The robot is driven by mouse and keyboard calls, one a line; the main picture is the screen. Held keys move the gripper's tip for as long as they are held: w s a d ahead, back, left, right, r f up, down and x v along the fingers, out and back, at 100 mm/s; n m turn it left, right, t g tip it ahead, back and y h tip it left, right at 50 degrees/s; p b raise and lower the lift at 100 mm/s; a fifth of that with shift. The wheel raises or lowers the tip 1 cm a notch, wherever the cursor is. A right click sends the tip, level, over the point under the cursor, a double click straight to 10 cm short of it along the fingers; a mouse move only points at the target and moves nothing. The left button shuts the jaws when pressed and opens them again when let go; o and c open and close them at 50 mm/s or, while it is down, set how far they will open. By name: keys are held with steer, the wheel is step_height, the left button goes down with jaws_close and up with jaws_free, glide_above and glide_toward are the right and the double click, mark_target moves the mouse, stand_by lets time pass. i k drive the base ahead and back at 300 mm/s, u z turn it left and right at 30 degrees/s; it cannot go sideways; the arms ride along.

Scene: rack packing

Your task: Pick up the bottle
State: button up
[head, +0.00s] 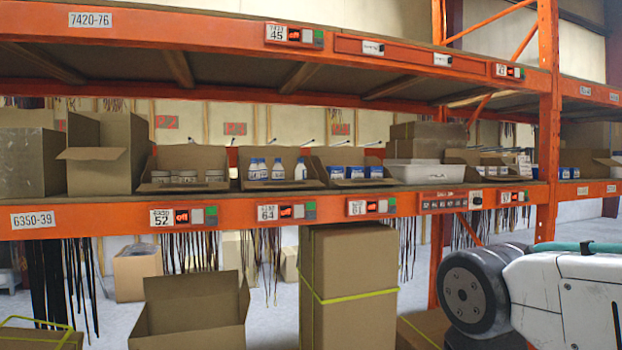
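Several small white bottles (277,170) stand upright in an open cardboard bin (285,184) on the middle shelf of the orange rack. Some have blue labels; one at the right of the group (300,169) stands a little apart. The bin's front edge hides their bases. Part of my arm, white with a dark round joint, shows at the lower right, in front of the rack and well to the right of the bottles. My gripper is outside the view.
Neighbouring bins hold jars (187,176) and blue-and-white containers (355,172). The orange shelf beam (130,221) runs below the bins and another beam (200,32) above. An open box (190,318) and a tall strapped carton (348,280) stand below. A rack upright (549,110) is at right.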

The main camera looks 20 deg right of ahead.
mark_target(301, 171)
steer(key=u, duration=0.75)
steer(key=i, duration=1.7)
steer(key=z, duration=0.8)
